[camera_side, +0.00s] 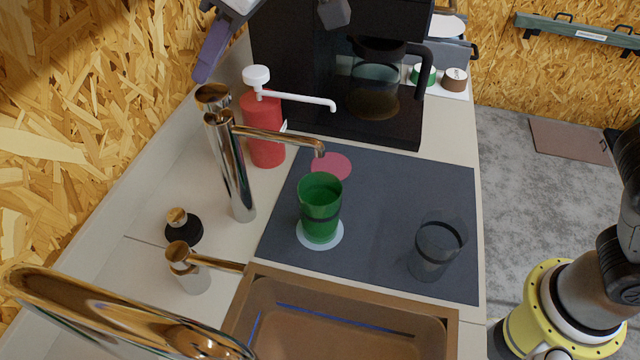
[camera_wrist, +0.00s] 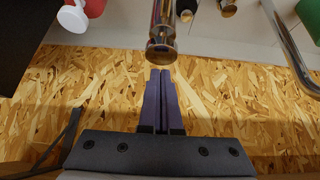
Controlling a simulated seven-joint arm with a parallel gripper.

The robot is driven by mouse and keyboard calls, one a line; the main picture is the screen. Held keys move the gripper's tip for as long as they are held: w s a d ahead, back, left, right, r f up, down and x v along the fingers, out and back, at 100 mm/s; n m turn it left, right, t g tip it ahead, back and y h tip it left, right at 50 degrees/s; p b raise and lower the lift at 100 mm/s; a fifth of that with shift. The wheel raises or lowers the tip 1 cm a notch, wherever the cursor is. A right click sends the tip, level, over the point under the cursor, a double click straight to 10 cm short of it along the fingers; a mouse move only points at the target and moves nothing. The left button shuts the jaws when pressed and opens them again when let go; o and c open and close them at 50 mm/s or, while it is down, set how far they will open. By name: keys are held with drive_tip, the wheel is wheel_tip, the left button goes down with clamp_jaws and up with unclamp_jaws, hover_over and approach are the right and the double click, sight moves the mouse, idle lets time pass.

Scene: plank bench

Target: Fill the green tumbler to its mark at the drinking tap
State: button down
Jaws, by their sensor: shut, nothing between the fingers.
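The green tumbler (camera_side: 321,207) stands upright on a pale round disc (camera_side: 335,235) on the dark mat, with a dark band around it. Its inside level cannot be made out. The chrome drinking tap (camera_side: 233,165) stands left of it; its spout tip is above the tumbler's rim, and no water stream shows. My gripper (camera_side: 203,76) is shut and empty, its purple fingers just above the tap's round top. In the wrist view the shut fingers (camera_wrist: 160,75) point at the tap's top (camera_wrist: 161,48); the green tumbler (camera_wrist: 311,18) shows at the upper right corner.
A red pump bottle (camera_side: 263,128) stands right behind the tap. A clear tumbler (camera_side: 432,262) stands on the mat's right (camera_side: 400,190). A coffee machine (camera_side: 290,50) is behind, a sink (camera_side: 400,335) and larger tap (camera_side: 110,315) in front. A pink disc (camera_side: 331,165) lies behind the tumbler.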

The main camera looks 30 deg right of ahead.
drive_tip(key=shift+f, duration=0.15)
drive_tip(key=shift+f, duration=1.25)
idle(3.3)
drive_tip(key=shift+r, duration=2.9)
